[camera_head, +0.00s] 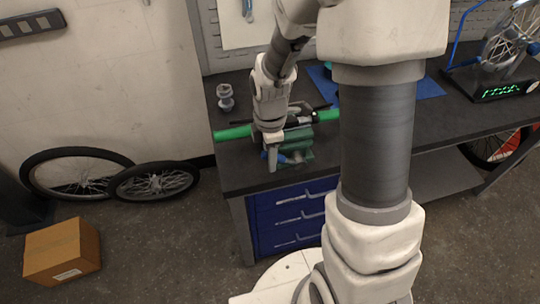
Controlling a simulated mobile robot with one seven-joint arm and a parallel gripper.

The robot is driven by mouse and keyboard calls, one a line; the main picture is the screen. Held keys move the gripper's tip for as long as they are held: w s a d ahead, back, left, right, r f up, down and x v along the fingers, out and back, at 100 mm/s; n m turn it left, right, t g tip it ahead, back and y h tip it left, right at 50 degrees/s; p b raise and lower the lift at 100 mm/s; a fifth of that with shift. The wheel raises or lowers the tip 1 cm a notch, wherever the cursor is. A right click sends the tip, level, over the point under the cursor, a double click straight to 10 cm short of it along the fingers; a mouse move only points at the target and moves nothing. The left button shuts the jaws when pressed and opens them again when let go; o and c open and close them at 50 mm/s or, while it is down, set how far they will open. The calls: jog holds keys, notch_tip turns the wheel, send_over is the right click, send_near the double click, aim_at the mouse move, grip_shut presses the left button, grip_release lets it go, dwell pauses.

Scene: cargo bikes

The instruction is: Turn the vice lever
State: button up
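A green vice (299,145) stands at the front left part of the dark workbench (235,180). A bright green bar (235,132) runs sideways through the vice area, its left end sticking out past the bench edge. My gripper (272,165) points down at the front of the vice. It covers part of the vice, and the vice lever cannot be made out clearly behind it. A blue part (293,158) shows beside the fingers. I cannot tell whether the fingers are open or shut, or whether they touch the lever.
A small metal part (225,97) stands on the bench's left end. A blue mat (425,87) lies behind my arm. A wheel stand with a green display (495,91) is at the right. Blue drawers (290,215) sit below; wheels (75,172) and a cardboard box (62,251) are on the floor.

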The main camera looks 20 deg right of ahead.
grip_shut()
dwell(1.1)
